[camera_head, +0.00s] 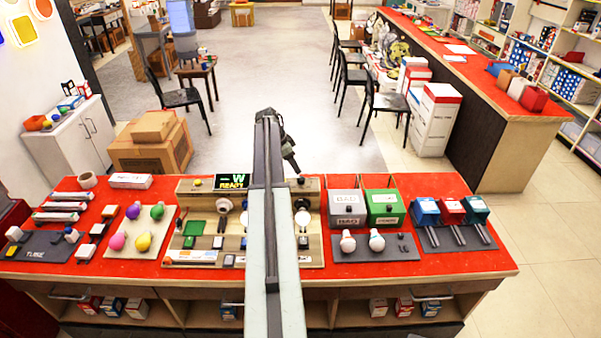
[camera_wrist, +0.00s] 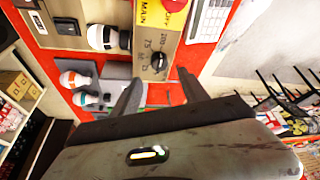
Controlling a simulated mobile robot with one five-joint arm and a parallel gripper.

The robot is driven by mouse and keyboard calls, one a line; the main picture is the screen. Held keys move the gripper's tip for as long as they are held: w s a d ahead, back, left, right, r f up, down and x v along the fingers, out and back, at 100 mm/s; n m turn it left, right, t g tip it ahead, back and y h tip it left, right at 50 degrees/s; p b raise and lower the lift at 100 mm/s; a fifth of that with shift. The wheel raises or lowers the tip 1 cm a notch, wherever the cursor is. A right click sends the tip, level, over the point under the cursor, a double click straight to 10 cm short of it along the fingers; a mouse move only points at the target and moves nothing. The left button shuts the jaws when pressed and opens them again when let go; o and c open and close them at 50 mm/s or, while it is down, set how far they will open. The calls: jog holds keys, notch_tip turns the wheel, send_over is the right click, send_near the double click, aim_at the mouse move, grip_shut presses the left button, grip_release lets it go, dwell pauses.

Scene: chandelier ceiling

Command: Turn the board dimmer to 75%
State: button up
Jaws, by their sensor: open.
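The wooden test board (camera_head: 190,243) lies on the red bench top, its middle hidden behind my arm. The wrist view shows part of the board (camera_wrist: 135,15), turned sideways. The dimmer is a small dark knob (camera_wrist: 158,62) on it, with printed marks including 75 beside it. I cannot clearly tell where its pointer stands. My gripper (camera_wrist: 160,95) is open and empty, its two fingers apart, with the knob beyond the gap between them and not visibly touched. In the head view the gripper (camera_head: 291,160) is small and partly hidden by my arm, above the board's back right part.
A red button (camera_wrist: 178,5) marked OFF and a white-and-black part (camera_wrist: 108,38) are near the knob. A grey BAD bin (camera_head: 346,212) and green bin (camera_head: 385,207) stand right of the board. A READY display (camera_head: 233,182) stands at its back. Bulbs and tools crowd the bench.

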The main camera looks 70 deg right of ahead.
aim_at(300, 177)
jog(key=b+x, duration=0.7)
jog(key=x, duration=0.1)
jog(key=shift+w+a+f, duration=0.1)
jog(key=shift+f, duration=0.05)
grip_shut()
